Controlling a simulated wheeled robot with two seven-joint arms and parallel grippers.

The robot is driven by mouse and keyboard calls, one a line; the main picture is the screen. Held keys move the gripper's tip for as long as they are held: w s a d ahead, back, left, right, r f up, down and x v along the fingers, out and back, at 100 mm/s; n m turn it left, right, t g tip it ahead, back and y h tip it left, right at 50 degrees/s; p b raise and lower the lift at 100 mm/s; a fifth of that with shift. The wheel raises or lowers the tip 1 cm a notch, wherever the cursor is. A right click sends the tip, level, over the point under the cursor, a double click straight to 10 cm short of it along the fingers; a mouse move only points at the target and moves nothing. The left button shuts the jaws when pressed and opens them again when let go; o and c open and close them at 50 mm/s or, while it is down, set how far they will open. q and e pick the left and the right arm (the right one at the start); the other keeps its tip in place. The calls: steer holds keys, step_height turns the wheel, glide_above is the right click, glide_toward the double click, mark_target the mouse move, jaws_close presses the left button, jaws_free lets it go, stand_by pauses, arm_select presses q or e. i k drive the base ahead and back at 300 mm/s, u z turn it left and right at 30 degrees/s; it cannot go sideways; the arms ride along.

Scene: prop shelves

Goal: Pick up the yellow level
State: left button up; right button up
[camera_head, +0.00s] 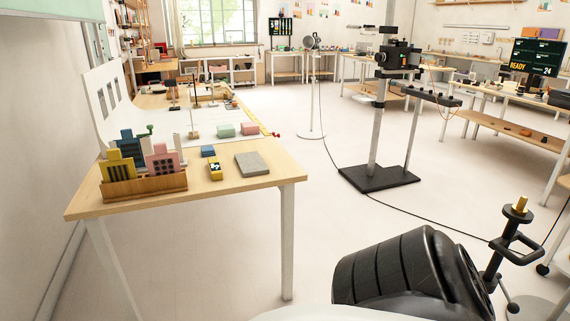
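I cannot pick out a yellow level with certainty. A yellow block with black marks (118,168) stands in a wooden holder (146,187) at the near left end of the light wood table. A thin yellow strip (262,128) runs along the table's right edge farther back. These are too small to identify. Neither of my grippers is in view.
The table (226,190) also bears a grey slab (252,164), a blue block (208,151) and a pink block (163,161). A camera stand (378,178) with a cable stands mid-floor. A large black ribbed object (400,268) is close at bottom right. Open floor (300,220) lies between.

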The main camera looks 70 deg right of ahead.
mark_target(216, 170)
steer(key=z, duration=1.2)
steer(key=i, duration=1.45)
steer(key=z, duration=0.15)
